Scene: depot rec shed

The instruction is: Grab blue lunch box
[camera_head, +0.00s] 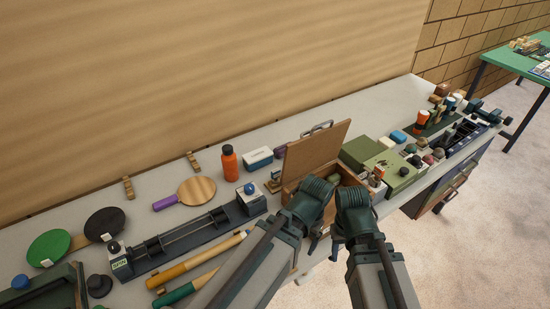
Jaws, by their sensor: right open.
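I cannot single out a sure blue lunch box. A small bright blue item (398,136) lies farther right, behind a green case. Both are too small to identify. My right gripper (350,203) is open at the front right of the wooden case, with nothing seen between its fingers. My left gripper (312,203) is just left of it, over the case's front; its fingertips are hard to make out. Both are apart from the two blue items.
The wooden case (313,153) has its lid raised. Green case (391,172) and several small items crowd the right. An orange bottle (229,162), wooden paddle (196,190) and long dark rail device (185,243) stand left. Bare grey bench (150,184) shows near the wall.

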